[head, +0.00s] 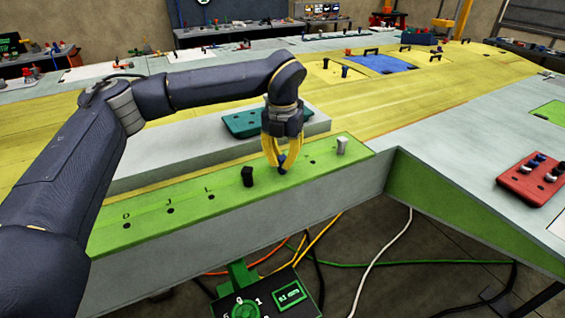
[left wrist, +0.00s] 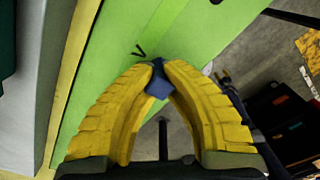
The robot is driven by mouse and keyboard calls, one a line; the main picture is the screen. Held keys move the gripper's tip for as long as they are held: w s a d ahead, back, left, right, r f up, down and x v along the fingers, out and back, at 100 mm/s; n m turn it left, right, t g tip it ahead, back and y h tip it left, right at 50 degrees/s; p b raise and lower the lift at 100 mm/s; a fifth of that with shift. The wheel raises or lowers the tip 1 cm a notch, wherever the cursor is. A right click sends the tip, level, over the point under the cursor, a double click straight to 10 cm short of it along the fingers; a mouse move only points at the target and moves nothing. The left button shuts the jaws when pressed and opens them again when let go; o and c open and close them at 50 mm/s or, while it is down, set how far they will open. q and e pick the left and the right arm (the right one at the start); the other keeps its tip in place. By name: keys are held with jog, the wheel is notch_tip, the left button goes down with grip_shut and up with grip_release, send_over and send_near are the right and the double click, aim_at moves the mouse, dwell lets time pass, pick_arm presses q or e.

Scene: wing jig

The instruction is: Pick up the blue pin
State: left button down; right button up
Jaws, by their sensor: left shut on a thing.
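The blue pin (left wrist: 158,84) is between the yellow fingertips of my left gripper (left wrist: 155,72) in the left wrist view. In the head view the blue pin (head: 282,161) shows small and dark between the fingers of my left gripper (head: 281,164), just over the green strip (head: 140,211). My left gripper is shut on it. I cannot tell whether the pin's lower end is clear of the strip. My right gripper is not in view.
A black pin (head: 247,176) and a white pin (head: 342,145) stand on the green strip, on either side of my left gripper. A teal block (head: 240,123) lies behind.

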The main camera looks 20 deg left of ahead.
aim_at(282, 157)
pick_arm(q)
notch_tip(282, 157, up, 20)
dwell(0.6)
jog(key=shift+f, duration=0.1)
dwell(0.4)
